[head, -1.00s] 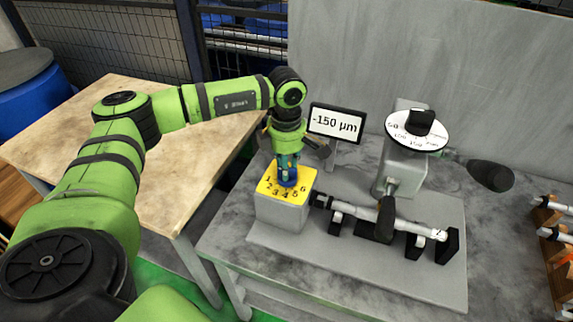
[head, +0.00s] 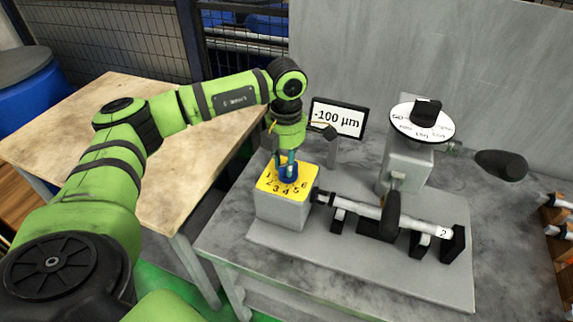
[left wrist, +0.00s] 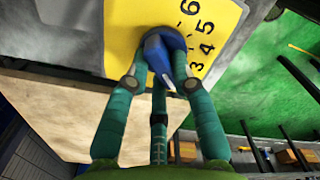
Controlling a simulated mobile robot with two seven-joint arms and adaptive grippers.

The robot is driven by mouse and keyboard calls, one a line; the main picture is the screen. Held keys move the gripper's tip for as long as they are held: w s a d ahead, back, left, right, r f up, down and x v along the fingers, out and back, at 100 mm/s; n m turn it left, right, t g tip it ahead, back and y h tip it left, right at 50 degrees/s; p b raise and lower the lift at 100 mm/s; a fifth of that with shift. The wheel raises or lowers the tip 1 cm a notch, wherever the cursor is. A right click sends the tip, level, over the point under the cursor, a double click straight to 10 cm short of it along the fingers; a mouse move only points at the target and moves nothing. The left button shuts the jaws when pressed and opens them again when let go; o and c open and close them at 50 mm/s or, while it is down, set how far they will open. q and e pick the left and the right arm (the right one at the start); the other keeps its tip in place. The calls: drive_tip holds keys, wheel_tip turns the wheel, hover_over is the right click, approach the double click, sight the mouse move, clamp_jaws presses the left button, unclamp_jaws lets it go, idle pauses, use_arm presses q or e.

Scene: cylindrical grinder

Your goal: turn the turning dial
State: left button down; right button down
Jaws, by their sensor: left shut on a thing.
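The turning dial is a blue knob (head: 288,174) on a yellow numbered plate (head: 267,184) on top of a grey box (head: 282,212). In the left wrist view the blue knob (left wrist: 160,52) stands on the yellow plate (left wrist: 125,25), with digits such as 3 to 6 readable. My left gripper (head: 287,165) comes down from above, and its teal fingers (left wrist: 160,68) are closed around the knob. The knob's pointer is partly hidden by the fingers. A display (head: 337,118) behind reads -100 µm. My right gripper is not in view.
Right of the box, a shaft (head: 350,206) lies in black supports on a grey base plate. Behind it stands a grey post with a round white dial (head: 421,125) and a black-knobbed lever (head: 500,165). A wooden table (head: 165,170) is at left.

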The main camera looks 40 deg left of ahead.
use_arm(q)
drive_tip(key=n+b, duration=0.1)
drive_tip(key=n, duration=0.3)
drive_tip(key=shift+s+n+b, duration=0.1)
drive_tip(key=shift+n+b, duration=0.25)
drive_tip(key=shift+n, duration=0.65)
drive_tip(key=shift+r+n, duration=0.1)
drive_tip(key=shift+n, duration=0.2)
drive_tip(key=c, duration=1)
unclamp_jaws()
drive_tip(key=shift+c, duration=0.2)
wheel_tip(320, 180, up, 12)
